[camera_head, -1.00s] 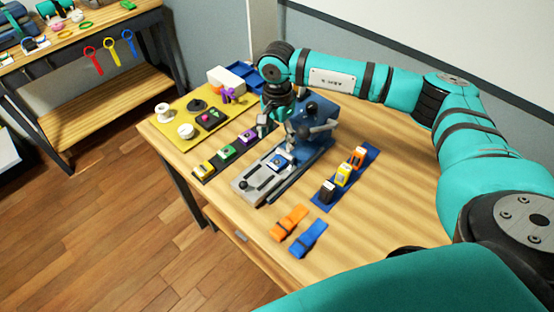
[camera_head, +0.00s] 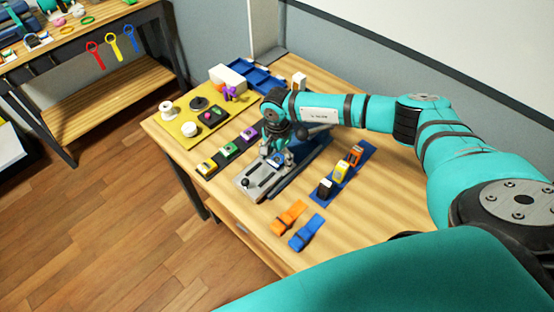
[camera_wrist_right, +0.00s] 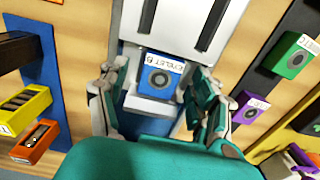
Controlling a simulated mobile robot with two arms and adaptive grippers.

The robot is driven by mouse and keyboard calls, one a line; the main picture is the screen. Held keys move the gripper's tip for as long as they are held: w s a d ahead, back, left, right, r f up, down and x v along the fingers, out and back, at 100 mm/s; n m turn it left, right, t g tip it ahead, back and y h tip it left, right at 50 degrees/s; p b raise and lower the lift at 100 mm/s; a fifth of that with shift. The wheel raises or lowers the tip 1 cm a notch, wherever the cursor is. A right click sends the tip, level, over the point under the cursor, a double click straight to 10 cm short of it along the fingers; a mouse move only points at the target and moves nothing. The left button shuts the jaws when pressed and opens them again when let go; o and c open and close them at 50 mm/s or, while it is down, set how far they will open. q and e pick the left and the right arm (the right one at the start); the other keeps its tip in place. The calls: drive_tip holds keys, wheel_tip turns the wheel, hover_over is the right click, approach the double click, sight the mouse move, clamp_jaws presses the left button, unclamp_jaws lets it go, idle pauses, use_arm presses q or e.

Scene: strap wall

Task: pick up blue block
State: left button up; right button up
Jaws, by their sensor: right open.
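The blue block (camera_wrist_right: 161,76) has a white label and a round dark eyelet. It sits on the grey metal fixture (camera_head: 251,183) in the middle of the table. In the head view my right gripper (camera_head: 277,154) is over the block and hides most of it. In the right wrist view the open fingers of the right gripper (camera_wrist_right: 159,84) stand on either side of the block, with gaps to it. I cannot tell their exact height. My left gripper is not in view.
A dark strip with yellow, green and purple blocks (camera_head: 249,134) lies left of the fixture. A blue strip with black, yellow and orange blocks (camera_head: 343,166) lies right. Orange (camera_head: 289,218) and blue straps (camera_head: 307,232) lie in front. A yellow mat (camera_head: 180,130) holds small parts.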

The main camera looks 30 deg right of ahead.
clamp_jaws()
drive_tip(key=shift+r, duration=0.15)
idle(0.4)
